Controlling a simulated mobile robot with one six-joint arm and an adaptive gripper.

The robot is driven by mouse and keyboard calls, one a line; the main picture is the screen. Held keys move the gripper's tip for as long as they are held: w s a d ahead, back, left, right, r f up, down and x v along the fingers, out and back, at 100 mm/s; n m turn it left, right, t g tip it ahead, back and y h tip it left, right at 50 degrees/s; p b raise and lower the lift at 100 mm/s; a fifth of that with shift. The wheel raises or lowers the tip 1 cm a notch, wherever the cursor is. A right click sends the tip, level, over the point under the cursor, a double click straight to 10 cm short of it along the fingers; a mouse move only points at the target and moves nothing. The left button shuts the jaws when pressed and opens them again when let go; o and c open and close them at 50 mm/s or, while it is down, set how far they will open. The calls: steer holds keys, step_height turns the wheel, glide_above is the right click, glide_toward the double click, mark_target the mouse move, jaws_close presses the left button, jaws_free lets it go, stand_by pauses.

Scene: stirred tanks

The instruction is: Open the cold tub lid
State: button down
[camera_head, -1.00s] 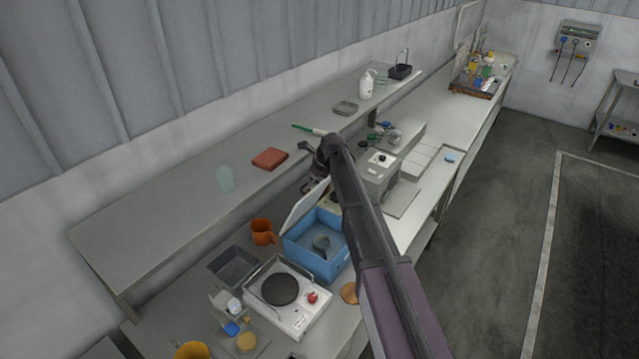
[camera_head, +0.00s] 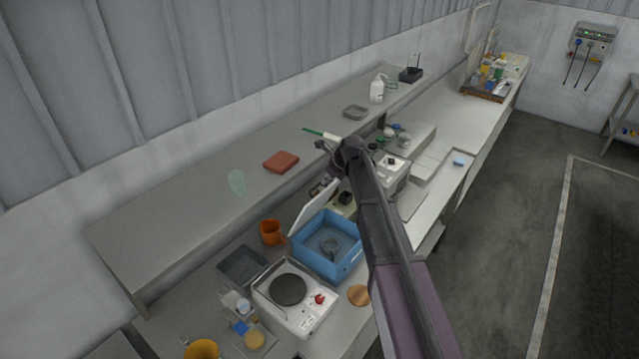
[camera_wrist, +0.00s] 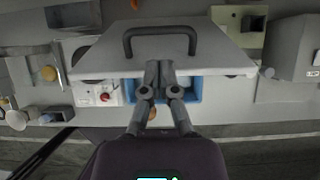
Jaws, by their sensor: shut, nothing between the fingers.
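The cold tub (camera_head: 326,247) is a blue box on the lower bench in the head view, with a clear round vessel inside. Its white lid (camera_head: 313,207) stands raised and tilted at the tub's back left, leaving the tub open on top. In the wrist view the lid (camera_wrist: 90,57) spans the upper middle, with its dark handle (camera_wrist: 161,32) towards the top and blue tub wall (camera_wrist: 193,90) below. My gripper (camera_wrist: 160,66) is shut and empty, its tips over or against the lid below the handle; contact cannot be told. In the head view my arm hides part of the gripper.
A hot plate (camera_head: 291,289), an orange mug (camera_head: 272,232) and a grey tray (camera_head: 242,265) stand close to the tub. A cork disc (camera_head: 358,295) lies in front. A shelf (camera_head: 200,215) runs behind, and a grey instrument (camera_head: 394,172) stands to the right.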

steer(key=shift+t+y, duration=0.3)
steer(key=shift+y, duration=0.1)
steer(key=p+v, duration=0.1)
steer(key=v, duration=0.2)
steer(key=s+p+v, duration=0.1)
steer(key=v, duration=0.1)
steer(key=shift+s+d, duration=0.1)
steer(key=shift+s, duration=0.2)
steer(key=shift+b+x, duration=3.95)
steer(key=shift+x, duration=1.05)
steer(key=shift+w, duration=0.1)
